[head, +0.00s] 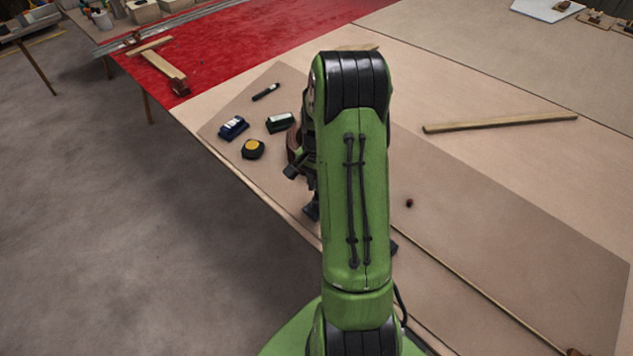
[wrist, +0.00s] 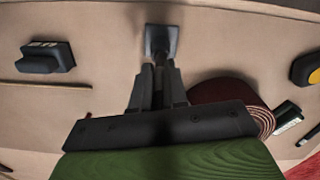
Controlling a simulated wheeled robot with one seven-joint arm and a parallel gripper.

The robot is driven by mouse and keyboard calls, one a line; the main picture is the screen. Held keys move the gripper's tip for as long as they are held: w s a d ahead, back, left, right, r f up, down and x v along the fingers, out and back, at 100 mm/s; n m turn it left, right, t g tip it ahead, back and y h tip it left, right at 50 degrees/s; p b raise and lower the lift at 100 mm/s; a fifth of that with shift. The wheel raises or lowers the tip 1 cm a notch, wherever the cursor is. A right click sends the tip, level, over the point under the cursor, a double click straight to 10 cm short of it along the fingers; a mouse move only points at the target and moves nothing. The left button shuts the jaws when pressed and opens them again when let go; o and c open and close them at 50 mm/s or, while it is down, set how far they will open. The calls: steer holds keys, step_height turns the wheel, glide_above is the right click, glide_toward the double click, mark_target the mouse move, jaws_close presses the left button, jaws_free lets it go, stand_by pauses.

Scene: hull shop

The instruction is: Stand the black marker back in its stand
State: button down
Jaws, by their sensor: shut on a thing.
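My gripper (wrist: 158,75) is shut on a thin dark thing that looks like the black marker. Most of that thing is hidden by the fingers. A small dark square block (wrist: 161,42), which looks like the stand, is straight beyond the fingertips. I cannot tell whether the marker is in the block, touching it or above it. In the head view the dark block (head: 312,212) shows just left of my arm, near the table's front edge, and my arm hides most of the gripper. Another dark pen-like thing with a pale band (head: 266,91) lies on the board.
A yellow-and-black tape measure (head: 252,149), a blue block (head: 233,128), a dark green block (head: 280,122) and a brown coil (head: 293,145) lie left of my arm. A black block (wrist: 45,57) and a thin rod (head: 470,285) lie on the other side.

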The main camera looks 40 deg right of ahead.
steer(key=shift+f+b, duration=0.35)
steer(key=shift+f, duration=0.2)
stand_by(0.5)
steer(key=c, duration=1.1)
jaws_free()
steer(key=shift+r, duration=0.1)
steer(key=r+p, duration=0.1)
steer(key=r, duration=0.4)
steer(key=r+p, duration=0.1)
steer(key=r, duration=0.4)
steer(key=r+p, duration=0.1)
steer(key=r, duration=0.4)
steer(key=shift+w+d+r+p, duration=0.1)
steer(key=shift+d+r+p, duration=0.2)
